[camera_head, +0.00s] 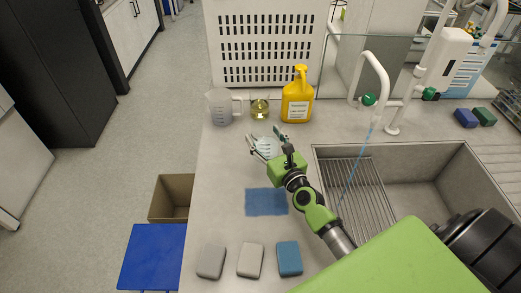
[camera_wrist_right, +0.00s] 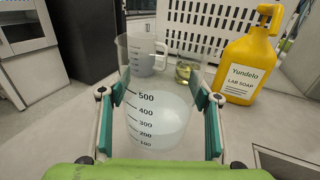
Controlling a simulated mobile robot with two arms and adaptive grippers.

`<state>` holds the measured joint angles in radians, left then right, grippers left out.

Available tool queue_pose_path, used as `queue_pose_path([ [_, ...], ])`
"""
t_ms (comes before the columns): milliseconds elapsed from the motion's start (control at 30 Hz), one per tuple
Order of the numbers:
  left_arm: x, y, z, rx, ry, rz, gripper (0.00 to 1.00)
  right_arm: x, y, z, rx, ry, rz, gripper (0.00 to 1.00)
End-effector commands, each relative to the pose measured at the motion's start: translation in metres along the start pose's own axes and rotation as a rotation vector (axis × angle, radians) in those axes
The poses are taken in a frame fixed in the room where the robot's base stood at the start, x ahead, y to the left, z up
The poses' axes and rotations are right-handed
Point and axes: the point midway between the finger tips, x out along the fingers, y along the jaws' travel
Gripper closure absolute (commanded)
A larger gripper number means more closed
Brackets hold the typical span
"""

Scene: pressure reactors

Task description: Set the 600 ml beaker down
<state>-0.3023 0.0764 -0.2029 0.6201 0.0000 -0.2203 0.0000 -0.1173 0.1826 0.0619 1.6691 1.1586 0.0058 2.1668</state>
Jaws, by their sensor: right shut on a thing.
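In the head view the beaker (camera_head: 267,147) is at the right gripper (camera_head: 266,142), over the counter (camera_head: 224,168) behind the blue mat. I cannot tell whether its base touches the counter. My left gripper is not in view.
A clear jug (camera_head: 221,106), a small flask of yellow liquid (camera_head: 260,109) and a yellow soap bottle (camera_head: 297,97) stand behind the beaker. The sink (camera_head: 390,165) is at right. A blue mat (camera_head: 266,202) and several sponges (camera_head: 250,260) lie nearer.

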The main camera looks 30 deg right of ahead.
Motion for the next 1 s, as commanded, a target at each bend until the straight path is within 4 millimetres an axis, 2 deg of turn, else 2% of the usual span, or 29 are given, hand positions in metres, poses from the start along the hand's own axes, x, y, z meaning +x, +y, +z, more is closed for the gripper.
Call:
queue_pose_path([
  [33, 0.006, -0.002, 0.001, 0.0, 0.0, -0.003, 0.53, 0.006, 0.0, -0.006, -0.003, -0.005, -0.001, 0.68],
  [300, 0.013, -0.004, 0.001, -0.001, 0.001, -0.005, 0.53, 0.02, 0.005, -0.026, -0.004, -0.003, 0.0, 0.68],
  [500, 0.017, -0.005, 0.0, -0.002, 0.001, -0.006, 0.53, 0.019, 0.005, -0.048, -0.003, -0.003, -0.001, 0.68],
  [967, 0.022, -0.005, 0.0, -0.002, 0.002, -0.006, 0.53, 0.018, 0.005, -0.054, 0.001, -0.005, -0.002, 0.68],
  [1000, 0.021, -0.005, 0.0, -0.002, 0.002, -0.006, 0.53, 0.018, 0.005, -0.054, 0.001, -0.002, -0.001, 0.32],
])
